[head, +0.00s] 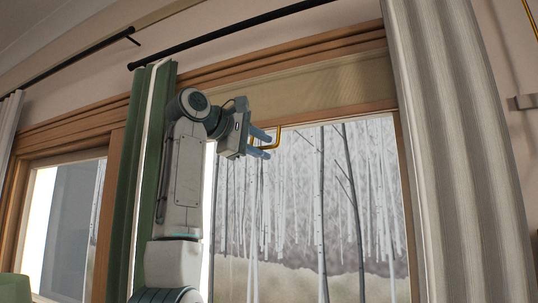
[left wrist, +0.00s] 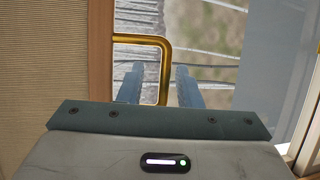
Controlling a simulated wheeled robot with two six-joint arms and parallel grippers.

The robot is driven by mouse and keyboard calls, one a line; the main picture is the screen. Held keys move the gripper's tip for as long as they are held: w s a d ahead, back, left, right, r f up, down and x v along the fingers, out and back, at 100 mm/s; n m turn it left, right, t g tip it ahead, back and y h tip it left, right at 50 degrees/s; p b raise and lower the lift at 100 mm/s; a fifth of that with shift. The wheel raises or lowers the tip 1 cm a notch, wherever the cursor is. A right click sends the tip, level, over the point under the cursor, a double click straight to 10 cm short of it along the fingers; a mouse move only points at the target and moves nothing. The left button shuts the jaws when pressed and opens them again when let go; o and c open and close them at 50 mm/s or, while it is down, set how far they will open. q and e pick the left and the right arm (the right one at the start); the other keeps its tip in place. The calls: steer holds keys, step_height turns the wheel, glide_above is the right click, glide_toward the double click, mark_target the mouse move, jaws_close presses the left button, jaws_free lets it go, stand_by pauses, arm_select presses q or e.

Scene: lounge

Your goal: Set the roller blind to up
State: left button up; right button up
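The roller blind (head: 325,88) is a short beige strip of fabric at the top of the window, with a wooden bottom bar (head: 340,112). The window below it is uncovered. A yellow pull handle (head: 277,139) hangs at the bar. My left gripper (head: 265,143) is raised to the handle. In the left wrist view the gold handle (left wrist: 165,65) has one side between the two finger tips (left wrist: 160,86), with gaps beside it. The fingers look open. The blind's fabric also shows there at the left (left wrist: 45,60). My right gripper is not in view.
A green curtain (head: 145,150) hangs just left of my left arm. A pale grey curtain (head: 455,150) hangs at the right of the window. A black curtain rod (head: 225,35) runs above.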

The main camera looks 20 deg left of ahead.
arm_select(q)
steer(key=b+v, duration=0.3)
steer(key=v, duration=0.5)
steer(key=shift+r, duration=0.1)
